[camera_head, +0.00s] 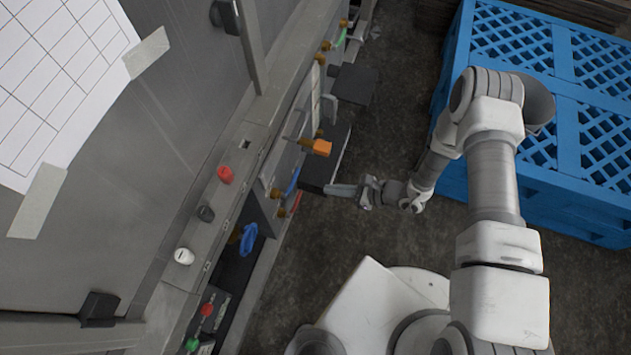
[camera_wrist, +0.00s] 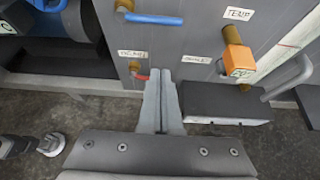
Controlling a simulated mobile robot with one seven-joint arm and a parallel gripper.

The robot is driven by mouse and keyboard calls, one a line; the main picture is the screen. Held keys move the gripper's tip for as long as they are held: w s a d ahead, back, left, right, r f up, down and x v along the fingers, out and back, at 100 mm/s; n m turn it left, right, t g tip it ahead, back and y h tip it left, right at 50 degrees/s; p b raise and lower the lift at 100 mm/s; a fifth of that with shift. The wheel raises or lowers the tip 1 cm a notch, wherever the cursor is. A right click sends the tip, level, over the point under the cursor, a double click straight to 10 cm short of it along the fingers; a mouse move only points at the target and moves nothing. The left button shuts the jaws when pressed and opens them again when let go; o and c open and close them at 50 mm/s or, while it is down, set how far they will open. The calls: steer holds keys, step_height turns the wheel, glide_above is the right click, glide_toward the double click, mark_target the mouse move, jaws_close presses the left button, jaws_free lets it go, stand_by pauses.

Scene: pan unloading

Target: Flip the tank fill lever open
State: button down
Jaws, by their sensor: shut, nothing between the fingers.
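My gripper (camera_wrist: 163,76) is shut and empty, its two fingers side by side and pointing at the grey valve panel (camera_wrist: 185,30). In the head view my gripper (camera_head: 328,189) reaches left to the panel's edge. A small lever with a red handle (camera_wrist: 142,77) on a brass fitting is just left of the fingertips; contact cannot be told. A blue-handled lever (camera_wrist: 152,19) is higher up on the panel. An orange block handle (camera_wrist: 239,61) on a brass pipe is to the right. The small labels are too blurred to tell which lever is the tank fill one.
A dark box-like ledge (camera_wrist: 225,100) juts out right of the fingers. In the head view a blue crate (camera_head: 575,165) stands behind my arm.

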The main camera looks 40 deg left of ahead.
mark_target(292, 183)
steer(key=s+a+b, duration=0.2)
steer(key=a, duration=0.6)
steer(key=shift+s+a+f, duration=0.25)
steer(key=shift+s+f, duration=0.1)
steer(key=shift+s, duration=0.05)
steer(key=shift+r, duration=0.1)
steer(key=shift+r, duration=0.15)
